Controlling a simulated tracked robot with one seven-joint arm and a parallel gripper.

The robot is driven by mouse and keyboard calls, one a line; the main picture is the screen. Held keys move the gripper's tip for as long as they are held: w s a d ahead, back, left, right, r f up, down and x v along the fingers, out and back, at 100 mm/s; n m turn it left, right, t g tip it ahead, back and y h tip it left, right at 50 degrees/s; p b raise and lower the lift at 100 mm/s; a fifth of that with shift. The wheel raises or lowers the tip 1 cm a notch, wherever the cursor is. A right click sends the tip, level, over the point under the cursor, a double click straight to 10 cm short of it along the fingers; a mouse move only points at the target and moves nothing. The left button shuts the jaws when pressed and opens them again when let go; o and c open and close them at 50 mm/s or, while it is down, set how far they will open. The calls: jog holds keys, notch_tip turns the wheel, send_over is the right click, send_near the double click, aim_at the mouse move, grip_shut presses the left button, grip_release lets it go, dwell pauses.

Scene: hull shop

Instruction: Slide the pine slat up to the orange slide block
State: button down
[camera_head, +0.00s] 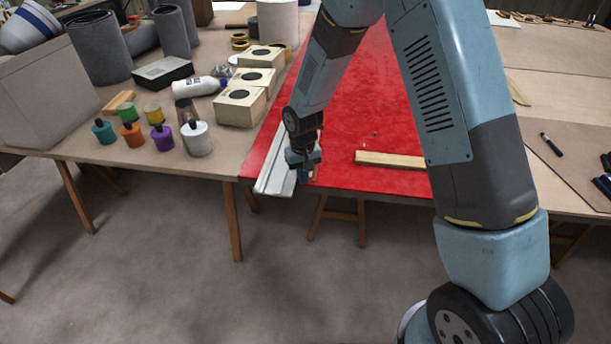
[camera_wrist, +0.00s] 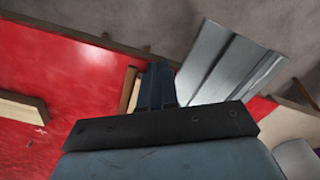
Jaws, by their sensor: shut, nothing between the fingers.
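The pine slat (camera_head: 392,160) lies flat on the red table top, right of my gripper, its right end hidden behind my arm. Its pale end also shows at the left of the wrist view (camera_wrist: 20,108). My gripper (camera_head: 306,177) is at the table's front edge, fingers pointing down, shut and empty, apart from the slat. In the wrist view the dark fingers (camera_wrist: 158,72) stand together. A small brown-orange piece (camera_wrist: 128,88) shows right beside them, on the slat's side. I cannot tell whether it is the orange slide block; no other orange block shows clearly on the red top.
A grey metal rail (camera_head: 275,174) lies just left of my gripper, along the red top's left edge. The left table carries paint jars (camera_head: 162,138), a white bottle (camera_head: 198,86) and pale boxes (camera_head: 240,106). The red top between gripper and slat looks clear.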

jog(key=shift+w, duration=0.95)
jog(key=shift+s, duration=0.15)
notch_tip(320, 180, up, 9)
jog(key=s, duration=0.2)
jog(key=shift+s, duration=0.4)
dwell(1.0)
dwell(0.3)
